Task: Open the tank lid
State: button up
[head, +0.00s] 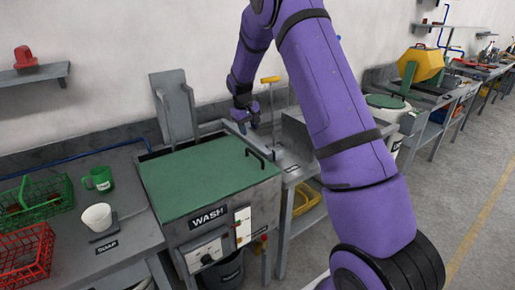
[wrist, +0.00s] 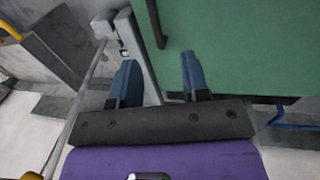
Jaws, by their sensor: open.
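The wash tank (head: 245,222) stands in the middle of the head view, with a "WASH" label on its front. Its flat green lid (head: 200,175) lies over the top and looks shut. A dark bar handle (head: 255,158) sits at the lid's right edge. My gripper (head: 247,120) is beyond the lid's far right corner. In the wrist view, my gripper (wrist: 157,82) is open with two blue fingers and nothing held between them. The green lid (wrist: 235,45) and its dark handle (wrist: 155,22) are just ahead of the fingers, with the handle apart from them.
A grey upright panel (head: 175,107) stands behind the tank. A green mug (head: 98,179), a white cup (head: 97,217), a green basket (head: 38,203) and a red basket (head: 25,255) are on the left bench. A yellow-handled tool (head: 270,80) stands near my gripper. The floor at right is clear.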

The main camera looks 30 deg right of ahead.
aim_at(255, 153)
jog(key=d+f, duration=0.1)
jog(key=f, duration=0.3)
jog(key=w+d+f, duration=0.1)
jog(key=f, duration=0.3)
jog(key=d+f, duration=0.1)
jog(key=f, duration=0.4)
jog(key=shift+w+d, duration=0.25)
jog(key=shift+d, duration=0.05)
jog(key=shift+r, duration=0.1)
grip_shut()
